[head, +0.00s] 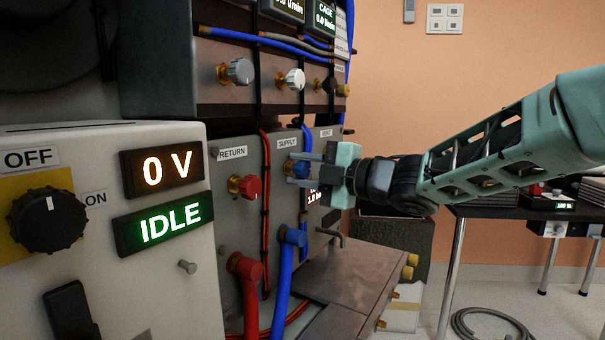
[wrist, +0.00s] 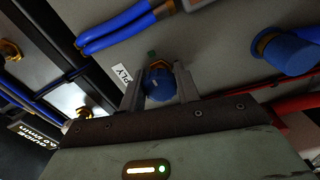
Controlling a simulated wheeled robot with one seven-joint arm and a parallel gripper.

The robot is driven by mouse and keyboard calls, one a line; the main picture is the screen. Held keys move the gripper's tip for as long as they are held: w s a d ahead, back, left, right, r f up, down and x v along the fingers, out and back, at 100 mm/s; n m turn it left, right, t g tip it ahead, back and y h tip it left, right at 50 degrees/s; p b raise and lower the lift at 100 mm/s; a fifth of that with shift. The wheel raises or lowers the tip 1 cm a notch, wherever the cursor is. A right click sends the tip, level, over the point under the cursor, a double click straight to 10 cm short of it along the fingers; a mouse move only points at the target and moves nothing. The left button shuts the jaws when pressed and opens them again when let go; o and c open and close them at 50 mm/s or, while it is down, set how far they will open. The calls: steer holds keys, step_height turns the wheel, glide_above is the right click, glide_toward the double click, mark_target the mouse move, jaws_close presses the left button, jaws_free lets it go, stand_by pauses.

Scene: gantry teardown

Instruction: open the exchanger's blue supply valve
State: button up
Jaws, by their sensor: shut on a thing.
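The exchanger's blue supply valve knob (head: 296,168) sits under the SUPPLY label (head: 287,143) on the grey panel, partly hidden by my fingers. My gripper (head: 300,168) reaches in from the right and is shut on this knob. In the wrist view the blue knob (wrist: 159,88) sits between the two fingers of my gripper (wrist: 160,90), with a small green mark above it. The fingers hide parts of its sides.
The red RETURN knob (head: 244,187) is just left of my gripper. Red and blue hoses (head: 284,285) run below. A metal box (head: 345,275) stands under my gripper. Grey, white and black knobs (head: 290,79) line the panel above. A display reading IDLE (head: 165,228) is at the left.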

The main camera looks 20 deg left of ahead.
steer(key=shift+f, duration=0.1)
steer(key=o, duration=1)
steer(key=shift+d, duration=0.1)
steer(key=s+d, duration=0.1)
steer(key=d, duration=0.4)
steer(key=s+d, duration=0.1)
steer(key=d, duration=0.5)
steer(key=s+d, duration=0.1)
steer(key=d, duration=0.5)
